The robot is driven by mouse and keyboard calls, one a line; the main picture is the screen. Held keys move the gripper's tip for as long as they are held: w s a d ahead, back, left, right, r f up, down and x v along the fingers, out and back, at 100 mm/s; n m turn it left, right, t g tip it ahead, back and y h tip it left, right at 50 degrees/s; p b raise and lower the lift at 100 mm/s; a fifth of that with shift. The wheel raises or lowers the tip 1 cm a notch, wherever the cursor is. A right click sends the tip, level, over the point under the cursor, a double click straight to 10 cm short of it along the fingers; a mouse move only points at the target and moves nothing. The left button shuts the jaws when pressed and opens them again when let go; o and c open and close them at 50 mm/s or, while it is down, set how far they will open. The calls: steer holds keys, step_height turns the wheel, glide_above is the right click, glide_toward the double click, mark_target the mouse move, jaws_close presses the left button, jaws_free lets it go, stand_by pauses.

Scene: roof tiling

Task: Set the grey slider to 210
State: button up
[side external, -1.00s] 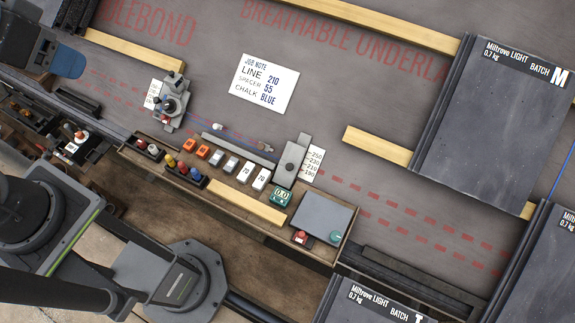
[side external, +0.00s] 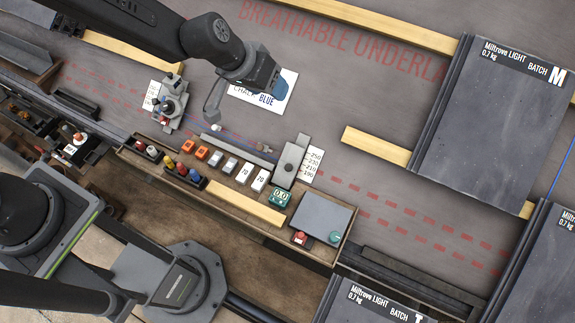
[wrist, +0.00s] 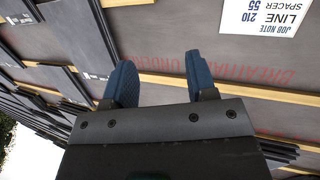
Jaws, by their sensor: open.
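The grey slider (side external: 291,163) stands at the right of the bench, next to a white scale card (side external: 313,163) marked 250, 230, 210 and 190. A small round knob shows on its body; which mark it sits at is too small to tell. My gripper (side external: 281,91) is above and left of it in the side view, over the job note (side external: 243,97), which it partly covers. In the wrist view my gripper (wrist: 163,80) has its two blue fingers apart with nothing between them. The job note (wrist: 268,15) there reads LINE 210.
A tray bench holds orange, grey and white blocks, coloured pegs (side external: 182,170), a green display (side external: 281,196) reading 0.0 and a grey plate (side external: 320,218). A second fixture (side external: 172,105) stands at left. Wooden battens (side external: 376,147) and slate tiles (side external: 500,120) lie right.

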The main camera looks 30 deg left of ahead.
step_height(320, 180, down, 10)
steer(key=d+y, duration=0.1)
steer(key=d, duration=0.2)
steer(key=y, duration=0.3)
glide_toward(288, 167)
steer(key=shift+n, duration=0.3)
steer(key=x, duration=0.9)
steer(key=shift+s, duration=0.1)
steer(key=shift+c, duration=0.3)
steer(key=shift+g, duration=0.3)
jaws_close()
